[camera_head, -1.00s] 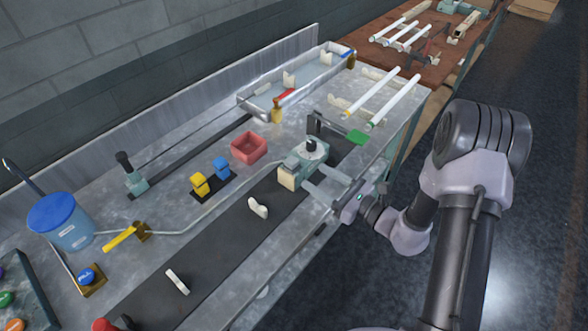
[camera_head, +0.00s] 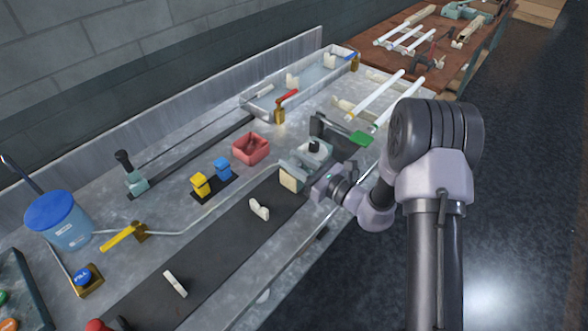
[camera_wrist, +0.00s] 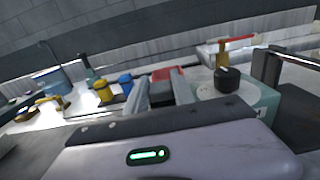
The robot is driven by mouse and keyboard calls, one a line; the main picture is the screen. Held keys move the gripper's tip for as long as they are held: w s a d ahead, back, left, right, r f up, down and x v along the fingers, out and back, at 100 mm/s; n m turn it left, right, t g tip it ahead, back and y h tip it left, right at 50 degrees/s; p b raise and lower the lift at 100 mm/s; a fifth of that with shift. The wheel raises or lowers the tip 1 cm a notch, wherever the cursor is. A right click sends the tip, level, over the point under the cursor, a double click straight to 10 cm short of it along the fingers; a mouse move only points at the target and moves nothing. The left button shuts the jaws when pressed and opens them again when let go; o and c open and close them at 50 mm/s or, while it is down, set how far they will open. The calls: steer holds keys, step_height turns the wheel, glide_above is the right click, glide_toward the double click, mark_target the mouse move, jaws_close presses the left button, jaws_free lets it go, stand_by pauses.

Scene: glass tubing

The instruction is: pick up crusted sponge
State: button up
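I cannot make out a thing that is clearly a crusted sponge. A yellow block (camera_head: 200,184) and a blue block (camera_head: 222,168) stand on a small dark plate on the metal bench, and they also show in the wrist view as yellow (camera_wrist: 103,92) and blue (camera_wrist: 126,83). A red open box (camera_head: 250,148) stands right of them; its contents are unclear. My gripper (camera_head: 306,181) is over the bench's near side, close beside the teal device. In the wrist view its two fingers (camera_wrist: 161,90) stand apart with nothing visible between them.
A teal device with a black knob (camera_head: 313,147) stands close to my gripper. Cream holders (camera_head: 259,209) and a dark strip (camera_head: 215,245) lie nearer. A blue-lidded bucket (camera_head: 62,222) is at left. A metal trough (camera_head: 262,108) and white tubes (camera_head: 375,98) are farther back.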

jaws_close()
steer(key=shift+r, duration=0.1)
